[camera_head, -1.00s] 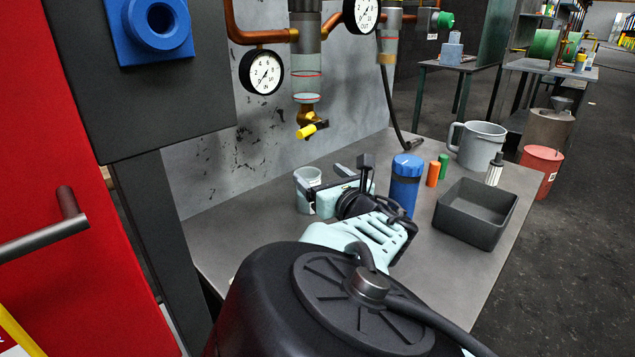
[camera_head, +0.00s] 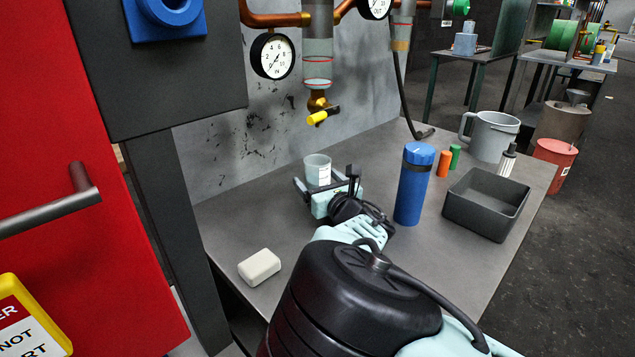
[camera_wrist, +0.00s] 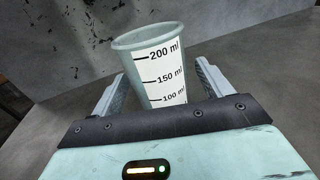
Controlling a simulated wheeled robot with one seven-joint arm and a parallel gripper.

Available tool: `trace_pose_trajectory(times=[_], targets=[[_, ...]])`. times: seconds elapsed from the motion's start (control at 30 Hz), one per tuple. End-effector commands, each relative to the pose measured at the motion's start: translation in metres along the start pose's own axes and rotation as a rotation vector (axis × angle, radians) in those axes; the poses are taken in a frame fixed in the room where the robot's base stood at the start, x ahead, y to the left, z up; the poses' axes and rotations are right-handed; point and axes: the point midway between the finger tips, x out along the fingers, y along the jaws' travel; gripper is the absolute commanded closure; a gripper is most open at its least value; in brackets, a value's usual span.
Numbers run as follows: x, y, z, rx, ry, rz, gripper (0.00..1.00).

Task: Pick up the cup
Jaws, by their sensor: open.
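The cup (camera_head: 317,169) is a small grey-green beaker with a white label, standing upright on the table near the wall. In the wrist view the cup (camera_wrist: 155,70) shows marks of 100, 150 and 200 ml and sits between my two fingers. My gripper (camera_head: 325,185) is open just in front of the cup, with a finger on either side. It also shows in the wrist view (camera_wrist: 155,85), where the cup's lower part is hidden behind the gripper body. I cannot tell whether either finger touches the cup.
A blue bottle (camera_head: 414,185) stands right of my gripper. Orange (camera_head: 445,163) and green (camera_head: 455,157) cylinders, a dark tray (camera_head: 485,205) and a grey jug (camera_head: 490,137) are farther right. A white block (camera_head: 259,267) lies at the front left. A yellow-handled tap (camera_head: 318,116) hangs above the cup.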

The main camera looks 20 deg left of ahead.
Motion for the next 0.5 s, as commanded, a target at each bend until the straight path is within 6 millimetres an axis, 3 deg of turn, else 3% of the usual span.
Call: trace_pose_trajectory(times=[0.13,0.37,0.5], targets=[[0.0101,-0.0002,0.0004,-0.001,-0.001,0.0,0.22],[0.0107,0.0,0.0004,-0.001,0.0,0.0,0.22],[0.0106,0.0001,0.0005,-0.001,0.0,0.0,0.61]])
